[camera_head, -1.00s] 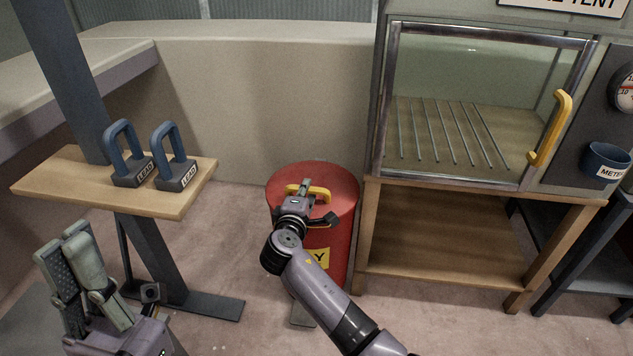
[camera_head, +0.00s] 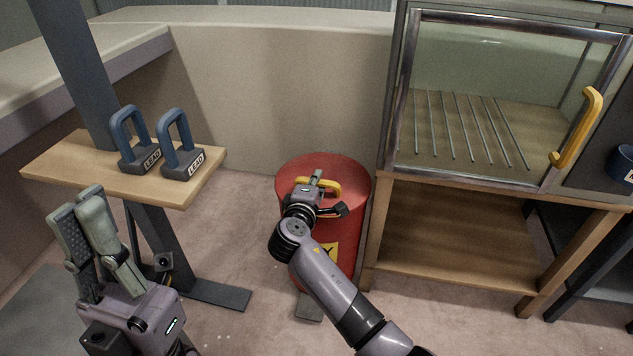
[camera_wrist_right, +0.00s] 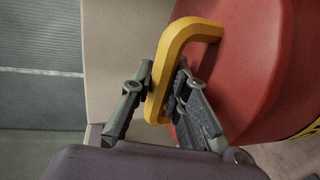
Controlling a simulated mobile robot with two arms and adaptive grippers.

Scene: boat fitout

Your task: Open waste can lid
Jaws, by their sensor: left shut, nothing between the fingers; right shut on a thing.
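The red waste can (camera_head: 352,222) stands on the floor at the middle of the head view, with a yellow label on its front. Its red lid (camera_head: 345,167) carries a yellow handle (camera_head: 331,187). The lid looks down on the can. My right gripper (camera_head: 317,180) is at the lid and shut on the yellow handle. In the right wrist view, the handle (camera_wrist_right: 186,38) passes between the fingers of my right gripper (camera_wrist_right: 164,92). My left gripper (camera_head: 84,212) is shut and empty, raised at the lower left, well apart from the can.
Two lead weights with blue handles (camera_head: 138,142) (camera_head: 182,148) stand on a wooden shelf (camera_head: 110,181) at the left. A glass-fronted cabinet (camera_head: 480,100) on a wooden stand (camera_head: 455,235) is close to the can's right. A pale wall (camera_head: 270,95) stands behind the can.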

